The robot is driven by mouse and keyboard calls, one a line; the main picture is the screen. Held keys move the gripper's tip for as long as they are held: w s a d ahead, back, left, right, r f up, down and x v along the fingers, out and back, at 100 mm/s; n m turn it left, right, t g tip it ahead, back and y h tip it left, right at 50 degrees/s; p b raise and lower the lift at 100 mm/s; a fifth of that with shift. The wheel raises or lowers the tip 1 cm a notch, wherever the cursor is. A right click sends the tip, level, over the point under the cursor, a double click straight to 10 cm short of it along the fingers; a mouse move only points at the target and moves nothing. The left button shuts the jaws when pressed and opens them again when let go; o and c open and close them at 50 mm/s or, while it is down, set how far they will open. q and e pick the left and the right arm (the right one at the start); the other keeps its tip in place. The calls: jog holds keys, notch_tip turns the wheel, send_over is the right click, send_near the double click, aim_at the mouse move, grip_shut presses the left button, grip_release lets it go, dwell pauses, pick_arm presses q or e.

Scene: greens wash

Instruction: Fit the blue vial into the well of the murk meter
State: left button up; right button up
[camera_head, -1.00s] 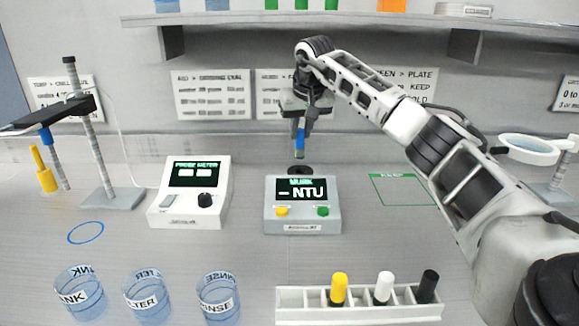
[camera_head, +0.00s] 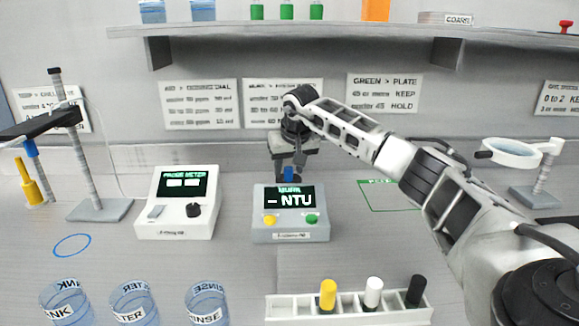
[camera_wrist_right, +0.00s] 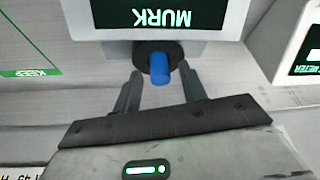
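The murk meter (camera_head: 291,228) is a grey box on the bench, its display reading "- NTU". The blue vial (camera_wrist_right: 160,68) stands in the round black well (camera_wrist_right: 143,50) at the meter's edge in the right wrist view. In the head view only the vial's blue top (camera_head: 288,174) shows behind the display, and the well is mostly hidden. My right gripper (camera_head: 290,172) is lowered over the vial. In the right wrist view its fingers (camera_wrist_right: 160,78) are spread, one on each side of the vial, with gaps visible. My left gripper is out of view.
The probe meter (camera_head: 180,205) stands left of the murk meter. A white rack (camera_head: 350,306) with yellow, white and black capped vials is in front. Several labelled beakers (camera_head: 135,303) stand front left. A green KEEP outline (camera_head: 390,208) lies to the right.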

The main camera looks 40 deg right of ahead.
jog(key=v, duration=1.2)
dwell(0.4)
